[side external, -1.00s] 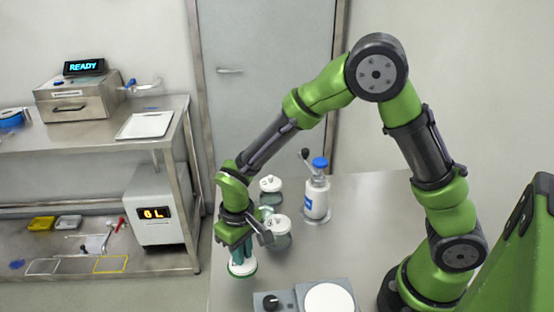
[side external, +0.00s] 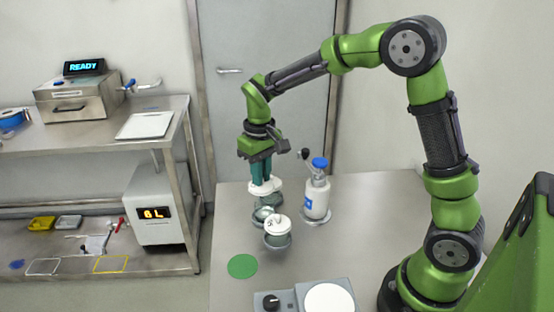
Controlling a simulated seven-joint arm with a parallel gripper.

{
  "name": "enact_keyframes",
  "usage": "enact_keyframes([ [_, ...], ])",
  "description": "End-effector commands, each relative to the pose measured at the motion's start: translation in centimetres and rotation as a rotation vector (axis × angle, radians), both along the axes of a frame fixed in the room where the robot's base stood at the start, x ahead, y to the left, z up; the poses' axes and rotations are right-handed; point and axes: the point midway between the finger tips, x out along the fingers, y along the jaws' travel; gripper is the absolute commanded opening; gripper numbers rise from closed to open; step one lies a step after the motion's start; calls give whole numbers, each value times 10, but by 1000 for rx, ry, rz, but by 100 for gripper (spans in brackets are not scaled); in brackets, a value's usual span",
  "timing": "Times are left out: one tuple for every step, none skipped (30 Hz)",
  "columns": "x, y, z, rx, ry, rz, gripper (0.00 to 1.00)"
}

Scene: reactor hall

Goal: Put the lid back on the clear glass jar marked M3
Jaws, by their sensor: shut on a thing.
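My gripper (side external: 261,178) points down with its green fingers shut on a white lid (side external: 259,189). The lid is held above an open clear glass jar (side external: 262,216), and a gap shows between lid and jar rim. A second glass jar with a white lid (side external: 277,226) stands just in front and to the right, partly covering the open jar. A third jar stands behind; the held lid and fingers hide most of its top. No jar marking is readable, so I cannot tell which is M3. A bare green round mat (side external: 242,266) lies at the front left.
A white bottle with a blue cap (side external: 317,196) stands close to the right of the jars. A grey device with a white round plate (side external: 328,299) sits at the front edge. The table (side external: 375,215) is clear to the right of the bottle.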

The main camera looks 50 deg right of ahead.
Motion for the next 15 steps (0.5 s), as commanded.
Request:
enact_keyframes([
  [3, -11, 3, 1, -1, 12, 0],
  [5, -15, 5, 1, 0, 27, 0],
  [6, -16, 7, 2, 1, 54, 0],
  [6, -16, 8, 2, 2, 69, 0],
  [6, -15, 8, 3, 4, 88, 0],
  [6, -15, 9, 3, 6, 103, 0],
  [5, -15, 8, 3, 8, 113, 0],
  [5, -15, 7, 3, 10, 118, 0],
  [5, -14, 5, 3, 10, 123, 0],
  [5, -14, 4, 3, 10, 125, 0],
  [5, -14, 2, 3, 10, 125, 0],
  [5, -14, -1, 3, 10, 126, 0],
  [5, -14, -3, 3, 11, 125, 0],
  [5, -14, -6, 3, 11, 126, 0],
  [5, -14, -10, 3, 11, 126, 0],
])
